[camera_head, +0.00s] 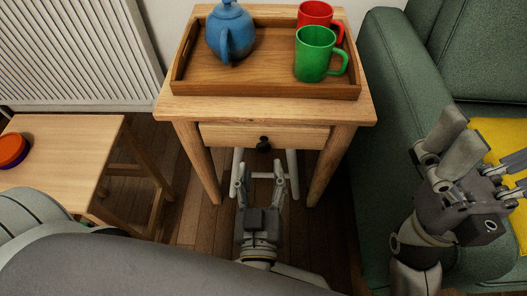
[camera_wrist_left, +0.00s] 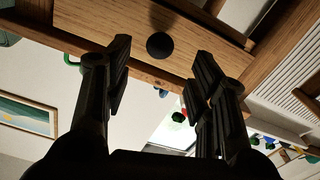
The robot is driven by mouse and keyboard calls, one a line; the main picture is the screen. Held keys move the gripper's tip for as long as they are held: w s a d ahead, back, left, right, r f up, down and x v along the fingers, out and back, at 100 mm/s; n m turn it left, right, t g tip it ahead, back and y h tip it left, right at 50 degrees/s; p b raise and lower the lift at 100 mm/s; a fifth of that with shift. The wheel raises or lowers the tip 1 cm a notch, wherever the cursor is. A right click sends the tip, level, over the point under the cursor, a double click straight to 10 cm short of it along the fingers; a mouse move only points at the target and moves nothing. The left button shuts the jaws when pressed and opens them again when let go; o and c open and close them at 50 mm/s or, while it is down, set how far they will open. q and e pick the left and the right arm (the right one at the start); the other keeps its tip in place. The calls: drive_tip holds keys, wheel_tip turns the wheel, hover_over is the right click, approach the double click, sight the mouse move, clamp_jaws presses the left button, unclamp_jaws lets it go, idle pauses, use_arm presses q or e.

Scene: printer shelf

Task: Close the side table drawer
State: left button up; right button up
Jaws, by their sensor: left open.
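The wooden side table (camera_head: 180,108) stands in the middle of the head view. Its drawer (camera_head: 225,135) shows as a pale front below the tabletop, with a dark round knob (camera_head: 263,145). Whether the front sits flush or stands out a little, I cannot tell. My left gripper (camera_head: 262,178) is open and empty, pointing at the drawer from below and in front of the knob. In the left wrist view the knob (camera_wrist_left: 160,45) shows ahead between the open fingers, apart from them, on the drawer front (camera_wrist_left: 105,20). My right gripper (camera_head: 455,150) is over the sofa, its opening unclear.
A wooden tray (camera_head: 270,88) on the table holds a blue teapot (camera_head: 230,35), a red mug (camera_head: 315,13) and a green mug (camera_head: 313,55). A green sofa (camera_head: 385,60) stands close on the right. A low wooden stool (camera_head: 75,150) is on the left, near the radiator (camera_head: 80,50).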

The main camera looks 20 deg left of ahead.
sight(263, 150)
use_arm(q)
drive_tip(key=b+x, duration=0.1)
drive_tip(key=x, duration=0.5)
clamp_jaws()
idle(0.3)
